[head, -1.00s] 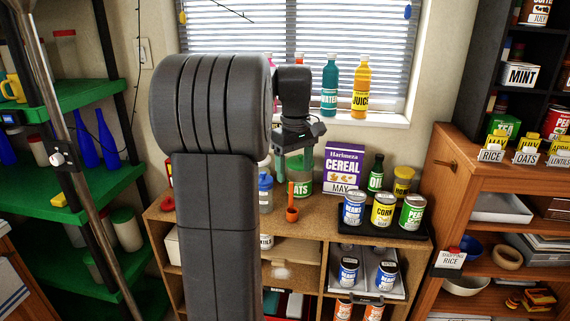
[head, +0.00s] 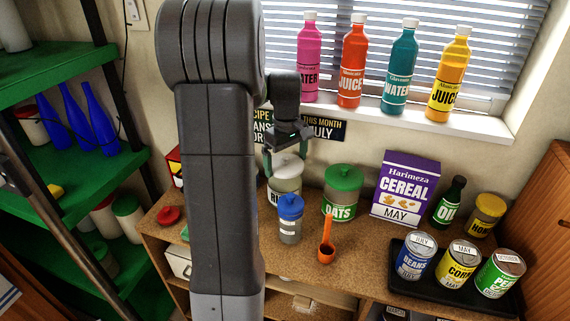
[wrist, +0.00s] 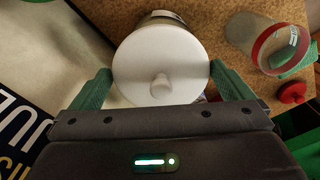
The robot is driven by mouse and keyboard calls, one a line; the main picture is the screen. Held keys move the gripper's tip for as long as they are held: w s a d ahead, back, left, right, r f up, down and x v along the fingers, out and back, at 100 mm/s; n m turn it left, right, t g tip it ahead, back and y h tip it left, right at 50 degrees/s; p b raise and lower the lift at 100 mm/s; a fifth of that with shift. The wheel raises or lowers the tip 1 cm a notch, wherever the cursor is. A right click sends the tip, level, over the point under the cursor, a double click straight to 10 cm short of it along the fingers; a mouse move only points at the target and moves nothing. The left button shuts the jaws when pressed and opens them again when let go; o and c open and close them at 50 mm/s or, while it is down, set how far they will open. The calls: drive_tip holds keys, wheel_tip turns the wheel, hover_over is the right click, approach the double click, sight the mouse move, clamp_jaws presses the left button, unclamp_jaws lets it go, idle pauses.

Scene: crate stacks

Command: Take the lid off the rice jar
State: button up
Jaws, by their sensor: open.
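My gripper (head: 286,170) is open over the jar, with one green finger on each side of the lid. In the wrist view my gripper (wrist: 160,88) has a gap beside the lid at the left; I cannot tell if the right finger touches it.
The oats jar (head: 340,207) with a green lid stands close to the right. A blue-lidded jar (head: 290,228) and an orange scoop (head: 327,243) are in front. Bottles line the windowsill (head: 390,119).

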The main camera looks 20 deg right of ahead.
drive_tip(key=shift+s+f, duration=0.1)
drive_tip(key=c, duration=0.6)
